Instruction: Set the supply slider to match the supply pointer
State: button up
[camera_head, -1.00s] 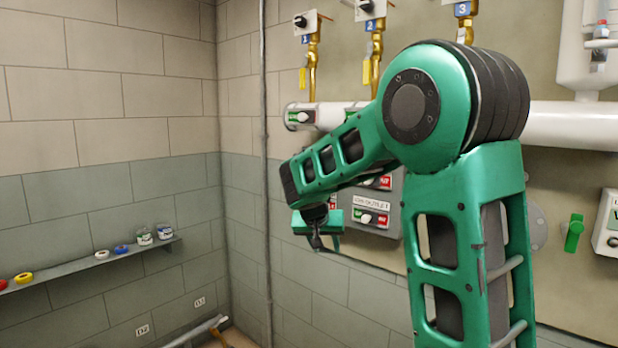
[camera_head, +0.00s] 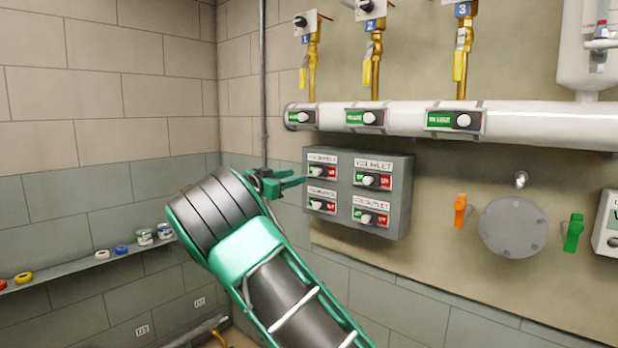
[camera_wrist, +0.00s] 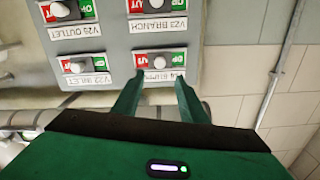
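The supply slider (camera_head: 317,171) is at the upper left of a grey wall panel (camera_head: 397,205). Its white knob sits between green at left and red at right, near the middle. In the upside-down wrist view, the supply slider (camera_wrist: 160,62) shows just beyond my fingertips, its label partly covered by a finger. My gripper (camera_head: 296,180) is at the panel's left edge in the head view. In the wrist view my gripper (camera_wrist: 157,84) is open, its fingers apart and nothing between them. I cannot make out a pointer labelled supply.
The inlet slider (camera_head: 369,180), outlet slider (camera_head: 368,217) and branch slider (camera_head: 318,205) share the panel. A white pipe (camera_head: 540,123) runs above, under yellow-handled valves. An orange handle (camera_head: 460,210) and green handle (camera_head: 574,233) are at right. A shelf (camera_head: 75,264) is at left.

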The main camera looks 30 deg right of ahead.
aim_at(315, 172)
jog(key=x, duration=1)
jog(key=shift+f, duration=0.1)
